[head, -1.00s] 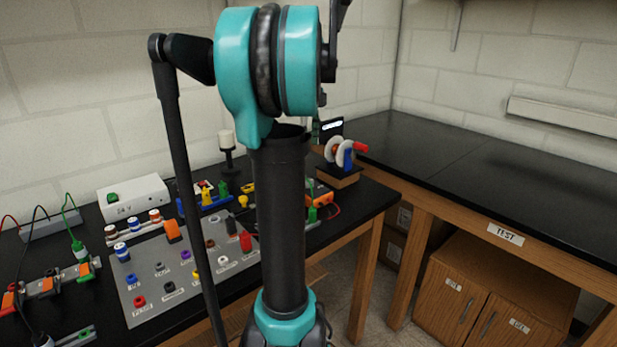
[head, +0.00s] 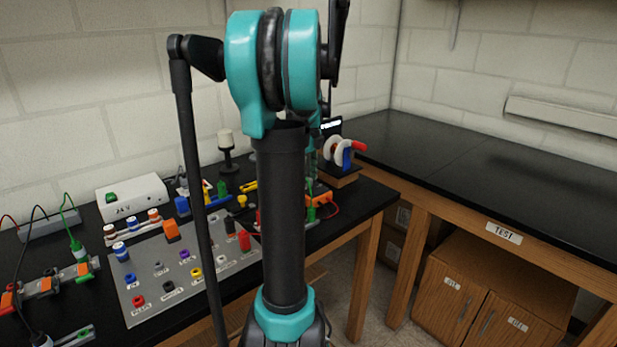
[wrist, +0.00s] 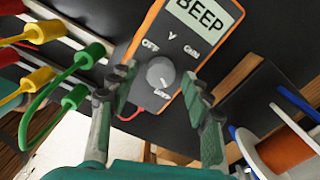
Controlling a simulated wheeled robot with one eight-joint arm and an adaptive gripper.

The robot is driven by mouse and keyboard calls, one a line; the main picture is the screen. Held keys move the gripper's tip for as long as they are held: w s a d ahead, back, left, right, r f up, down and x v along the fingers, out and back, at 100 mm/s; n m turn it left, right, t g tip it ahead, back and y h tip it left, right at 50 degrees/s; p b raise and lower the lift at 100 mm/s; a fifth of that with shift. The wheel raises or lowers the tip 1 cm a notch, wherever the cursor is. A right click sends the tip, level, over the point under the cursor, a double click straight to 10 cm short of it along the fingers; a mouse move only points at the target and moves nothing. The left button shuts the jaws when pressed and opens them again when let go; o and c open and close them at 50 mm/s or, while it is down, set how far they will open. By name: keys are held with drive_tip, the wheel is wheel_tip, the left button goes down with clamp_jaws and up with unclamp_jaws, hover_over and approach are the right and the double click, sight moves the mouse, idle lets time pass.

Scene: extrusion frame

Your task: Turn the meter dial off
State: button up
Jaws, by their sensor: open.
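The meter (wrist: 208,50) lies on the dark bench in the wrist view, with an orange rim and a grey face. Its screen (wrist: 207,14) reads BEEP. The round grey dial (wrist: 161,72) sits below the screen, and its pointer mark faces the BEEP label. The OFF label (wrist: 150,46) is at the dial's upper left. My gripper (wrist: 158,80) is open, with one finger on each side of the dial and visible gaps between. I cannot tell how high the fingertips are above the meter. In the head view my arm hides the gripper and most of the meter's area.
Green plugs (wrist: 76,97) and yellow plugs (wrist: 40,78) with leads stand left of my gripper. A wire spool (wrist: 283,150) is close at the lower right; it also shows in the head view (head: 338,150). A socket panel (head: 150,285) and a white box (head: 130,196) are farther left.

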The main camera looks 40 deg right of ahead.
clamp_jaws()
